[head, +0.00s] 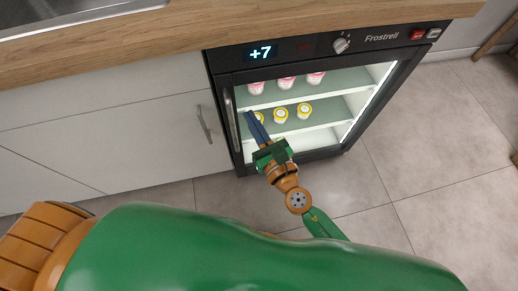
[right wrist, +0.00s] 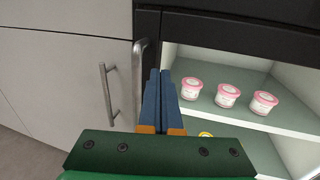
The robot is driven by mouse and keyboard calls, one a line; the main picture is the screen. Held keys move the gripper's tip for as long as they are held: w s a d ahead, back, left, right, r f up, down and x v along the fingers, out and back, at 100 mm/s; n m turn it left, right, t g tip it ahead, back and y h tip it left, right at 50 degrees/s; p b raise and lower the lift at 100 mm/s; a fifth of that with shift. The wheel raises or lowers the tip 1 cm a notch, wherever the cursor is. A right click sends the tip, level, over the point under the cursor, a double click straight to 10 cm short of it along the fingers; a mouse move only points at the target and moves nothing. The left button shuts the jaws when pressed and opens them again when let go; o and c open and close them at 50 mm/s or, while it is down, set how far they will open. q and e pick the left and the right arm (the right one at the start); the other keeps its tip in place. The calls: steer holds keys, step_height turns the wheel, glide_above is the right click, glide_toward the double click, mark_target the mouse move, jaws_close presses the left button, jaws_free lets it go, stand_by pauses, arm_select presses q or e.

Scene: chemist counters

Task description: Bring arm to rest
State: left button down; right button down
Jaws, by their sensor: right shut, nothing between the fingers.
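My right gripper (head: 250,116) reaches toward the left side of the small fridge (head: 311,46), just right of its vertical door handle (head: 232,116). Its blue fingers are together with nothing between them; they also show in the right wrist view (right wrist: 160,76). The fingers point toward the fridge front, beside the handle (right wrist: 138,84) and apart from it as far as I can tell. Whether they touch the front is not clear. My left gripper is not in view.
The lit fridge holds pink-lidded tubs (head: 287,83) above and yellow-lidded tubs (head: 280,115) below. A wooden counter (head: 130,40) runs above it. White cabinets (head: 110,130) with a metal handle (head: 204,124) stand left. The tiled floor (head: 440,130) at right is clear.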

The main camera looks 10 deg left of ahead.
steer(key=s+a+v, duration=0.1)
steer(key=v, duration=0.6)
steer(key=d+f+m+g+h, duration=0.1)
steer(key=d+f+m+h, duration=0.25)
steer(key=f+m, duration=0.35)
steer(key=d+f+m+g+h, duration=0.2)
steer(key=d+f+m, duration=0.3)
steer(key=f, duration=0.3)
steer(key=d+f+m+g+h, duration=0.1)
steer(key=d+f+m+h, duration=0.1)
steer(key=d+f+m, duration=0.45)
steer(key=s+d+f+m+g+h, duration=0.3)
steer(key=s+d+f+m+g, duration=0.15)
steer(key=s+f+m, duration=0.55)
steer(key=s+d+f+m+g, duration=0.4)
steer(key=s+f+m, duration=0.3)
steer(key=s+m, duration=0.45)
step_height(320, 180, up, 19)
steer(key=s+m+p, duration=0.1)
steer(key=s+p, duration=0.1)
steer(key=p, duration=1.6)
steer(key=shift+d+g, duration=0.25)
steer(key=shift+g, duration=0.1)
steer(key=shift+h, duration=0.25)
